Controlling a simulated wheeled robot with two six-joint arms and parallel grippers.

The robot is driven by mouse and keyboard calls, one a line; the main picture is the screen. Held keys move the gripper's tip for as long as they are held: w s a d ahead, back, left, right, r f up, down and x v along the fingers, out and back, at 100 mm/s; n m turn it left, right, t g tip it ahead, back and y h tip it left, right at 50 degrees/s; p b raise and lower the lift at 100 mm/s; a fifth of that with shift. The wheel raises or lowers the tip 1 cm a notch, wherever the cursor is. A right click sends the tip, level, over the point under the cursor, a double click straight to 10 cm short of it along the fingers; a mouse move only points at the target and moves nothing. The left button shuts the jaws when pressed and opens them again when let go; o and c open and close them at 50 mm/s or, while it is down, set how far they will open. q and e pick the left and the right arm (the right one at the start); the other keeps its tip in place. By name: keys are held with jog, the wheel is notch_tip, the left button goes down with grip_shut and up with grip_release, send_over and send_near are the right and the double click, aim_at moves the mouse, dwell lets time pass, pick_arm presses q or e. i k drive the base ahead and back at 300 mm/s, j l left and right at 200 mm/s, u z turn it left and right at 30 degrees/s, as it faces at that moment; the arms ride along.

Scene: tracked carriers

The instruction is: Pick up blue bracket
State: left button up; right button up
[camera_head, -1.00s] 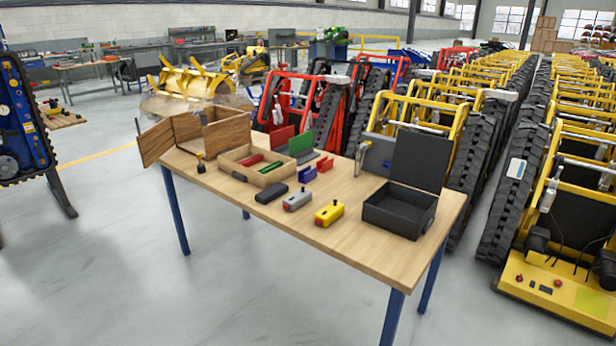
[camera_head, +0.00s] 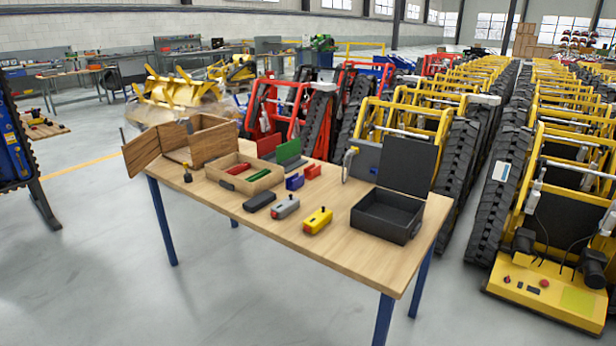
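The blue bracket (camera_head: 294,181) sits on the wooden table (camera_head: 330,228), near its middle. A red bracket (camera_head: 312,171) stands just behind it to the right. Neither of my grippers shows in the head view.
On the table are a wooden box with an open door (camera_head: 205,142), a tray with red and green parts (camera_head: 232,184), dark, grey and yellow (camera_head: 318,220) blocks, and an open black box (camera_head: 385,216). Tracked carriers (camera_head: 460,150) crowd behind and right. The floor in front is clear.

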aim_at(294, 183)
jog(key=i+z, duration=0.1)
jog(key=z, duration=0.35)
jog(key=i+j+z, duration=0.35)
jog(key=j, duration=0.25)
jog(key=i+j+z, duration=0.35)
jog(key=j, duration=0.35)
jog(key=i+j+z, duration=0.15)
jog(key=j, duration=0.2)
jog(key=i, duration=0.05)
